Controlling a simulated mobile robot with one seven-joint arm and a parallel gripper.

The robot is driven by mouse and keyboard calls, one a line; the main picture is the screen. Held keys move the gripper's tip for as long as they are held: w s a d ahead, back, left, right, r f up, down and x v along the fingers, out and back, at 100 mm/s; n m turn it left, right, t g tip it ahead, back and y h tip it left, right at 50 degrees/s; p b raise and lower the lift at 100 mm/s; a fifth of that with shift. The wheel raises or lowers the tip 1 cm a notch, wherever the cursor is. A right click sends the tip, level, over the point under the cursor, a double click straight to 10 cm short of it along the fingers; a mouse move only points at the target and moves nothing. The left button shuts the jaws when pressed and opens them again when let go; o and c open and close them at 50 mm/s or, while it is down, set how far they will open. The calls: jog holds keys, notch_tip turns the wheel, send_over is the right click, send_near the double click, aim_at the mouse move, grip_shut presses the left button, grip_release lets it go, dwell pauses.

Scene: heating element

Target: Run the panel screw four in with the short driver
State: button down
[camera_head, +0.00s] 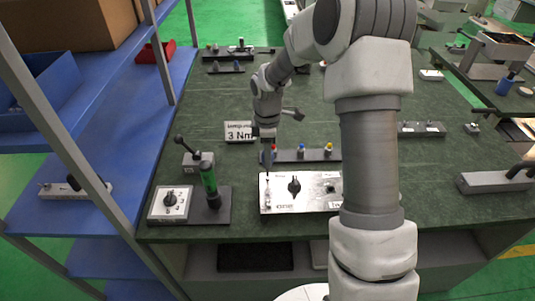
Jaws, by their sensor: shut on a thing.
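The panel (312,204) is a light plate with a black knob, lying at the front of the green bench. My gripper (268,160) points down above the panel's left end. It is shut on a slim tool that looks like the short driver (267,186), held upright with its lower end over the panel's left edge. Whether the tip touches a screw is too small to tell. Panel screw four cannot be singled out. My arm hides the panel's right end.
Behind the panel a dark rack (314,155) holds tools with coloured tops. A green-handled device (208,178) stands on a base to the left. Blue shelves (125,95) border the left side.

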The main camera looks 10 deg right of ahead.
jog(key=shift+f, duration=0.4)
jog(key=m+b, duration=0.1)
jog(key=m, duration=0.3)
dwell(0.4)
jog(key=m+b, duration=0.1)
jog(key=m, duration=0.1)
jog(key=shift+f+m, duration=0.1)
jog(key=shift+m, duration=1)
